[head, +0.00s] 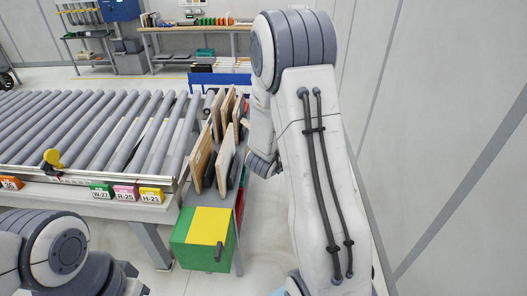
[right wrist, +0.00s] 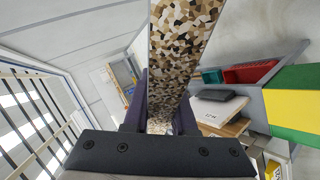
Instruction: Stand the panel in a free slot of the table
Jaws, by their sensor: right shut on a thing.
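In the right wrist view, my right gripper (right wrist: 162,100) is shut on a panel (right wrist: 185,38) with a brown, tan and black speckled face. The panel extends up out of the picture between the two dark fingers. In the head view, my right arm hides the held panel and the gripper. The slotted table (head: 239,205) stands left of that arm, with several wood-faced and dark panels (head: 201,160) upright in it. I cannot tell which slots are free. My left arm shows at the bottom left, but its gripper is out of view.
A roller conveyor (head: 95,130) with coloured labels fills the left, touching or close to the slotted table. A green and yellow box (head: 196,252) is at the table's near end. A wall (head: 440,120) stands at right. Red bins (right wrist: 250,72) show in the right wrist view.

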